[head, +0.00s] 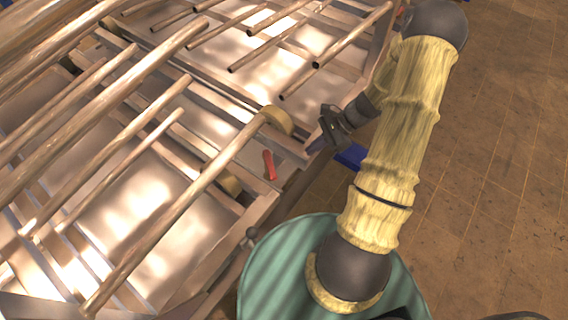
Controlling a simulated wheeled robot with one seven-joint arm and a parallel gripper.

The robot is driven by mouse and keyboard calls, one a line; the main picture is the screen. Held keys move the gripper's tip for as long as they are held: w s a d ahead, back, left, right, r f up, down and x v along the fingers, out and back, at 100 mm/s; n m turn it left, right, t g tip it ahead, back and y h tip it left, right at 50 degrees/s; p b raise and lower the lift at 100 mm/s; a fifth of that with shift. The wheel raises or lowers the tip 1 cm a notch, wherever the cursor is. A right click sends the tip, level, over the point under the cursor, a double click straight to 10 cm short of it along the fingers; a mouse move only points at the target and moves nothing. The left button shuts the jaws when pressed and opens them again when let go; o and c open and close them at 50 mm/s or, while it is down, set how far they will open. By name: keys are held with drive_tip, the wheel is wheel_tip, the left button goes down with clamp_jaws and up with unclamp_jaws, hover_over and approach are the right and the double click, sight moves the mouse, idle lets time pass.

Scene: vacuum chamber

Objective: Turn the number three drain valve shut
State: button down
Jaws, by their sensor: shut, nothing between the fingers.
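A small red lever handle (269,165) stands out among the pipes on the metal frame, left of my gripper. It looks like a valve handle, but no number is readable on it. My gripper (317,146) is dark, shut and empty. It is to the right of the red handle and apart from it in the picture, near the right edge of the frame. A blue part (350,156) shows just right of and below my gripper; what it belongs to is not clear. Any other valves are not clearly seen.
Long metal pipes (150,65) run slanting across the frame at left. Tan round fittings (277,120) sit near the red handle. A brown tiled floor (500,170) lies open at right. My pale-sleeved arm crosses the middle right.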

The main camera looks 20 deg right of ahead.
sight(270, 164)
drive_tip(key=a+r+x, duration=0.1)
drive_tip(key=x, duration=0.9)
drive_tip(key=shift+a+r, duration=0.2)
drive_tip(key=shift+a, duration=0.35)
drive_tip(key=shift+w+m, duration=0.2)
drive_tip(key=shift+m, duration=0.1)
